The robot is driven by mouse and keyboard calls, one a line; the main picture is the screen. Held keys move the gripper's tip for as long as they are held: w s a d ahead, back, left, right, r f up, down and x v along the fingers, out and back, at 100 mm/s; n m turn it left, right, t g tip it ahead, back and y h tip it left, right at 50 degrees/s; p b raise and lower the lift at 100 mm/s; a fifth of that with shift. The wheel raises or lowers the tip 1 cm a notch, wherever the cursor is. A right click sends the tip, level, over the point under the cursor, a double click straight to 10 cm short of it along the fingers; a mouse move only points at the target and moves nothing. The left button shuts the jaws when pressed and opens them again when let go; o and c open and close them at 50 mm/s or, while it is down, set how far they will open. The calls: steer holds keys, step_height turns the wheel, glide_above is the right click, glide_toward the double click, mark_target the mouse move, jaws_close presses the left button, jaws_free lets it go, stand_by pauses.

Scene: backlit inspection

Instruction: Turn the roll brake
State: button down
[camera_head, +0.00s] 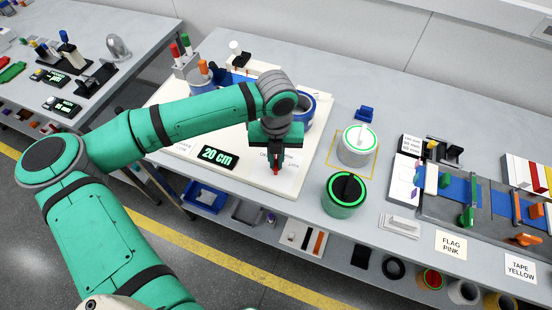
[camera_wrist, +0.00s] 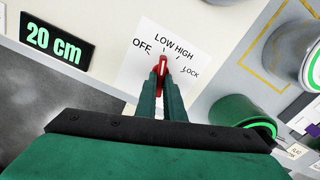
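The roll brake shows in the wrist view as a narrow red handle (camera_wrist: 161,67) with a pale stripe, on a white dial plate (camera_wrist: 135,73) marked OFF, LOW, HIGH and LOCK. The handle points up the picture, roughly toward LOW. My gripper (camera_wrist: 161,75) is over the dial with its two green fingers close on either side of the handle, seemingly shut on it. In the head view my gripper (camera_head: 275,163) points down at the front edge of the white board, with the red handle (camera_head: 275,171) at its fingertips.
A "20 cm" display (camera_head: 218,157) lies left of the dial. A green-ringed canister (camera_head: 343,196) and a white-topped canister (camera_head: 357,146) stand to the right. A blue roll (camera_head: 307,108) is partly behind my wrist. Bench room between dial and canisters is clear.

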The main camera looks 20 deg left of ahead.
steer(key=shift+m, duration=0.3)
steer(key=m, duration=0.3)
steer(key=shift+a+m, duration=0.15)
steer(key=shift+m, duration=0.25)
steer(key=m, duration=0.3)
steer(key=shift+m, duration=0.3)
steer(key=m, duration=0.3)
steer(key=shift+a+m, duration=0.15)
steer(key=shift+m, duration=0.15)
steer(key=m, duration=0.4)
steer(key=shift+w, duration=0.1)
steer(key=shift+m, duration=0.3)
steer(key=c, duration=1.9)
jaws_free()
steer(key=shift+o, duration=0.2)
